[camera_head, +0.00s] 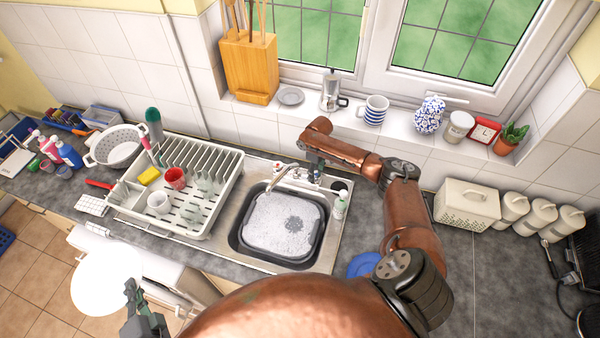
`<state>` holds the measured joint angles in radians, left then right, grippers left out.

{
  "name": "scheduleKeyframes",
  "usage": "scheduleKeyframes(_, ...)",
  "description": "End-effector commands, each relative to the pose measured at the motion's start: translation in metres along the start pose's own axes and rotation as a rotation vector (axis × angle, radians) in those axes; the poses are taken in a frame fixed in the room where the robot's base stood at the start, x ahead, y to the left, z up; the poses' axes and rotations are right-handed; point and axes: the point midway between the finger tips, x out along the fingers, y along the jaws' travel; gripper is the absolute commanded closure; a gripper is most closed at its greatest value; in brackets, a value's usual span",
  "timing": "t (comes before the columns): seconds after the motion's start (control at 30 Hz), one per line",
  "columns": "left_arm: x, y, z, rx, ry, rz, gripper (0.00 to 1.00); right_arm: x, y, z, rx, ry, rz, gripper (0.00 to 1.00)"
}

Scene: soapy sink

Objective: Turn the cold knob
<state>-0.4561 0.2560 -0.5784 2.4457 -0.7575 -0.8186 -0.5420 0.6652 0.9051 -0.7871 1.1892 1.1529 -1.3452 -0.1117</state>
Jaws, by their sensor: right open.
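The sink tap (283,177) stands at the back edge of the metal sink, with its spout over the basin. A small knob (278,166) shows to the left of the spout. The tap's right side is close to my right gripper and partly hidden, so I cannot tell which knob is the cold one. My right gripper (314,172) is open and points down at the right side of the tap. I cannot tell whether it touches a knob. My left gripper (136,312) is low at the left, away from the sink; its jaws are unclear.
A soapy tub (244,254) fills the sink basin. A white dish rack (217,210) with cups stands left of it. A soap bottle (340,208) is close by my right gripper. A moka pot (331,92) and a striped mug (376,110) stand on the windowsill behind.

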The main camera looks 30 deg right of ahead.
Motion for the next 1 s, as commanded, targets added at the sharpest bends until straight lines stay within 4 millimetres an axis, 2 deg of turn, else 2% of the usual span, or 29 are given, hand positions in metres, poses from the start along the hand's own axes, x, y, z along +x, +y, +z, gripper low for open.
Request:
scheduleKeyframes(0.3, 0.000, -0.001, 0.000, 0.001, 0.001, -0.003, 1.00, -0.064, 0.002, -0.001, -0.001, 0.002, 0.003, 0.48)
scheduleKeyframes(0.5, 0.000, -0.001, 0.000, 0.001, 0.001, -0.003, 1.00, -0.097, 0.002, -0.001, 0.001, 0.001, 0.002, 0.48)
scheduleKeyframes(0.7, 0.000, -0.001, 0.000, 0.001, 0.001, -0.003, 1.00, -0.111, 0.001, -0.001, 0.001, 0.000, 0.001, 0.48)
scheduleKeyframes(1.0, 0.000, -0.001, 0.000, 0.001, 0.001, -0.003, 1.00, -0.112, 0.001, -0.001, 0.001, 0.000, 0.001, 0.48)
